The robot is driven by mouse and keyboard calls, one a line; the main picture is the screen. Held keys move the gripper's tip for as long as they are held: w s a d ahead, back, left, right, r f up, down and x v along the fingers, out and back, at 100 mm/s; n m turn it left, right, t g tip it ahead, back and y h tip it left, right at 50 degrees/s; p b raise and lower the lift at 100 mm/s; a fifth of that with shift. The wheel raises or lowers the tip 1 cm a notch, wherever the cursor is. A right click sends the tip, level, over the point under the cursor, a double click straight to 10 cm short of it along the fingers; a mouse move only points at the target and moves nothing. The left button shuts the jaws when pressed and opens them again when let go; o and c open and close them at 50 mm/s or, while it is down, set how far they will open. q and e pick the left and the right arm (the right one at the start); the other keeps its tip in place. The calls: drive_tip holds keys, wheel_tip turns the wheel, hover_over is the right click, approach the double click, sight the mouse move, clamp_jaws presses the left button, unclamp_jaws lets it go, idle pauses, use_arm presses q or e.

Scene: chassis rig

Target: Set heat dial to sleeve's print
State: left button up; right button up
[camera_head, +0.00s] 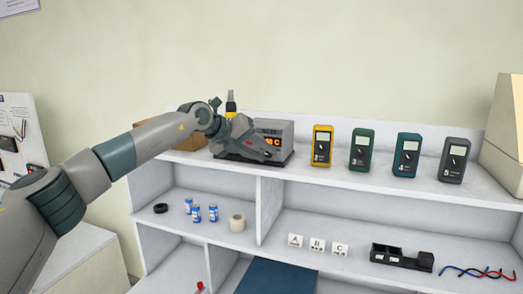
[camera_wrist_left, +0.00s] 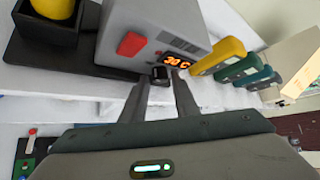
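The heating station (camera_head: 274,131) is a grey box at the left of the top shelf. In the left wrist view its front has a lit orange display (camera_wrist_left: 177,59) that seems to read 30 C, a red switch (camera_wrist_left: 131,44) and a small black heat dial (camera_wrist_left: 160,75). My left gripper (camera_wrist_left: 162,80) has its narrow fingers on either side of the dial and looks shut on it. In the head view the left gripper (camera_head: 262,149) covers much of the station's front. I cannot make out a sleeve or its print. My right gripper is out of view.
Several meters stand to the right on the top shelf, the yellow one (camera_head: 322,146) nearest the station. A black stand (camera_wrist_left: 50,30) with a yellow-handled tool is beside the station. Below are blue-and-white bottles (camera_head: 196,212), letter cards (camera_head: 317,244) and a black holder (camera_head: 401,257).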

use_arm(q)
clamp_jaws()
drive_tip(key=shift+d+f+b, duration=0.1)
drive_tip(key=shift+b, duration=0.55)
drive_tip(key=m+y+b, duration=0.1)
drive_tip(key=y+b, duration=0.1)
drive_tip(key=b, duration=0.1)
drive_tip(key=m+y+b, duration=0.1)
drive_tip(key=y+b, duration=0.1)
drive_tip(key=b, duration=0.1)
drive_tip(key=shift+s+d+t+b, duration=0.15)
drive_tip(key=shift+d+t+b, duration=0.15)
drive_tip(key=shift+d, duration=0.05)
drive_tip(key=shift+d+r+m+t+y+b, duration=0.1)
drive_tip(key=shift+r+m+t+y+b, duration=0.2)
drive_tip(key=shift+m+y+b, duration=0.35)
unclamp_jaws()
